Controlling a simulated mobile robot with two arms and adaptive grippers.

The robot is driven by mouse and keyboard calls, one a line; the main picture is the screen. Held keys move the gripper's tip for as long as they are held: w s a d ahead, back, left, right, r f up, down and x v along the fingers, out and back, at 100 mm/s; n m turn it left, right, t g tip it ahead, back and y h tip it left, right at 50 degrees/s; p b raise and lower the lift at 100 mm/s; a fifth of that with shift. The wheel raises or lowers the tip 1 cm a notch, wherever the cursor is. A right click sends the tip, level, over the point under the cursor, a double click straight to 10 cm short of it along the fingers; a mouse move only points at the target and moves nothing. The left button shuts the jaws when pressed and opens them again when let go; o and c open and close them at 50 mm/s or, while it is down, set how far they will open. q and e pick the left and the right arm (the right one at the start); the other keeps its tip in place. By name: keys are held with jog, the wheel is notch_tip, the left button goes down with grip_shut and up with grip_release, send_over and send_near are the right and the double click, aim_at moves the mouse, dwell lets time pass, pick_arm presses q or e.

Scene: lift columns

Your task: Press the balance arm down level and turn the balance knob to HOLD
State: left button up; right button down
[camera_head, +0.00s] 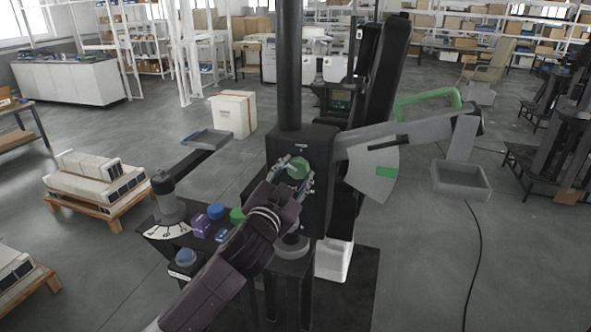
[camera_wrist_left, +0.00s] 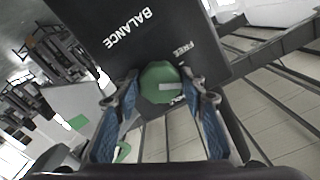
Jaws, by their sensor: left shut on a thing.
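The green balance knob (camera_head: 299,168) is on the front of a black box (camera_head: 318,200). My left gripper (camera_head: 297,174) is shut on it, its fingers on either side. In the left wrist view the knob (camera_wrist_left: 158,82) sits between the blue-padded fingers (camera_wrist_left: 163,95), with the words BALANCE and FREE on the box and a pale bar on the knob. HOLD cannot be read. The grey balance arm (camera_head: 425,130) slopes up to the right, with a green handle (camera_head: 428,98) above it. Below it is a grey sector plate (camera_head: 370,172) with a green mark. My right gripper is out of view.
A grey tray (camera_head: 461,180) hangs at the arm's right end. A console with a grey dial lever (camera_head: 167,195) and coloured knobs stands left of the box. Pallets with white blocks (camera_head: 97,180) lie further left. A dark cable runs over open floor at right.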

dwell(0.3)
pick_arm(q)
jog(key=o, duration=1.1)
jog(key=shift+o, duration=0.2)
jog(key=v, duration=1.2)
